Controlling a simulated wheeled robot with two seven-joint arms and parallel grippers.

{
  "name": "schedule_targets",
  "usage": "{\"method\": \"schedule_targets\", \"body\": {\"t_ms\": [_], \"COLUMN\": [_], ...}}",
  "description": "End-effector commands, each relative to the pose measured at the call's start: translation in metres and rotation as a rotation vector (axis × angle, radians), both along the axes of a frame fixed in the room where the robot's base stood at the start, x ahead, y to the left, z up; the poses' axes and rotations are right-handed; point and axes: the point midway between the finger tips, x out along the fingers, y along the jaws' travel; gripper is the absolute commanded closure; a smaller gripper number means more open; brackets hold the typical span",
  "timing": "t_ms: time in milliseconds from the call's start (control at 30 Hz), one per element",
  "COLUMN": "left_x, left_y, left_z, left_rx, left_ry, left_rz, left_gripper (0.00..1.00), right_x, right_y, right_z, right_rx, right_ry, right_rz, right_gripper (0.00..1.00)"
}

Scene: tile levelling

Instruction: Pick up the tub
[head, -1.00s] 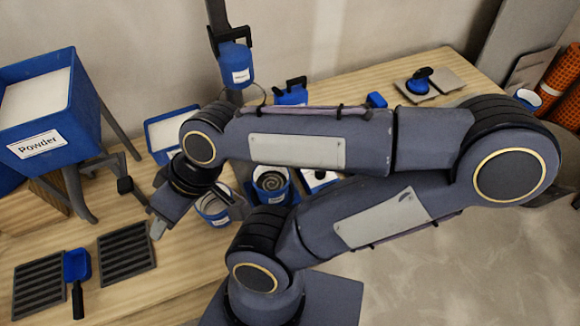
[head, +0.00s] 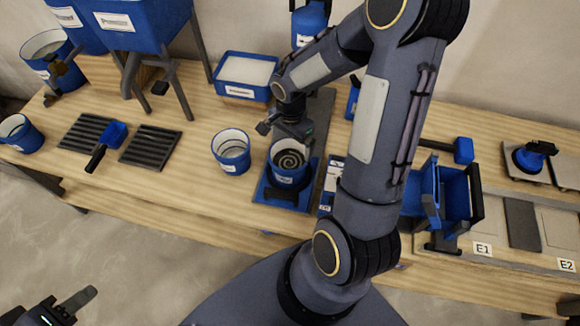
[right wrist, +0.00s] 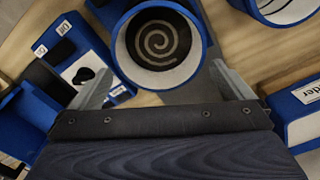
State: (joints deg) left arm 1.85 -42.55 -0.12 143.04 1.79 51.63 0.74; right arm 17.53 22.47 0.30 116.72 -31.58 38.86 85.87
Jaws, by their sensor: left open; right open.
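A round blue tub (head: 289,170) with a white inside and a dark spiral at its bottom stands upright on a blue base (head: 268,192) on the bench. My right gripper (head: 289,134) is at the tub's far side, open and pointing down. In the right wrist view the tub (right wrist: 157,48) lies between the two spread fingers (right wrist: 162,78); whether they touch it I cannot tell. A second blue tub (head: 231,158), pale inside, stands just left of it. My left gripper (head: 62,308) is open and empty at the bottom left, away from the bench.
A blue tray of white powder (head: 240,92) stands behind. Blue hoppers (head: 140,30), grey grooved plates (head: 150,147) and a blue scoop (head: 106,143) are to the left. A blue box (head: 455,195) and tiles marked E1 and E2 are to the right. The bench front-left is clear (head: 170,195).

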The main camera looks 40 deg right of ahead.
Motion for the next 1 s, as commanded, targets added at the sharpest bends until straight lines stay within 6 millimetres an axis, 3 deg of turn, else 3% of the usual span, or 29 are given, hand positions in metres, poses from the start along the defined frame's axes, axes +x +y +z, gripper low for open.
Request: {"method": "schedule_targets", "body": {"t_ms": [500, 867, 1000], "left_x": [0.0, 0.0, 0.0], "left_y": [0.0, 0.0, 0.0], "left_z": [-0.001, -0.001, -0.001], "left_rx": [0.0, 0.0, 0.0], "left_ry": [0.0, 0.0, 0.0], "left_rz": [0.0, 0.0, 0.0], "left_gripper": [0.57, 0.57, 0.57], "right_x": [-0.005, -0.003, -0.003], "right_y": [0.007, 0.006, 0.006], "right_z": [-0.068, -0.077, -0.077], "right_rx": [0.001, 0.001, 0.0], "right_ry": [0.007, 0.002, 0.003], "right_rz": [-0.006, -0.006, -0.006], "right_gripper": [0.0, 0.0, 0.18]}}
